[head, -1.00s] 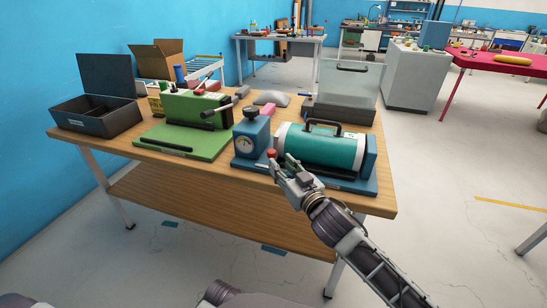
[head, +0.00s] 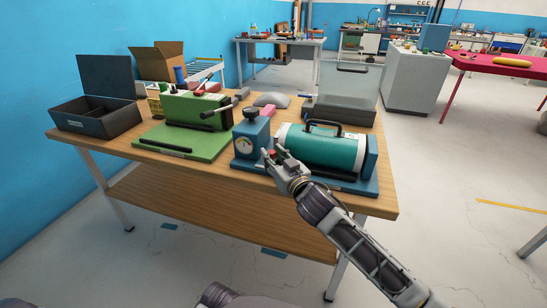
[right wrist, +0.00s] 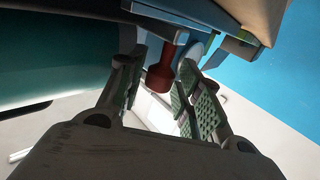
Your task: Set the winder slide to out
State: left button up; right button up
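A teal cylinder machine (head: 325,148) stands on a blue base at the table's front right, with a blue gauge box (head: 252,140) at its left end. A red knob sits low beside the gauge box; the right wrist view shows this red knob (right wrist: 160,79) on a short stem. Which part is the winder slide is not labelled legibly. My right gripper (head: 270,157) is at the knob, in front of the machine. In the right wrist view its fingers (right wrist: 158,85) stand apart, one on each side of the knob, with no clear grip. My left gripper is out of view.
A green machine (head: 197,108) with a crank stands on a green base to the left. A dark open box (head: 98,119) and a cardboard box (head: 158,63) are further left. A grey box (head: 345,109) is behind the teal machine. The table's front edge (head: 225,180) is mostly bare.

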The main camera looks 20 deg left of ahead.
grip_shut()
jog(key=shift+w+a, duration=0.1)
jog(key=shift+a, duration=2.15)
jog(key=shift+a+r, duration=0.1)
jog(key=shift+c, duration=0.9)
grip_release()
jog(key=shift+o, duration=0.9)
jog(key=shift+a, duration=0.2)
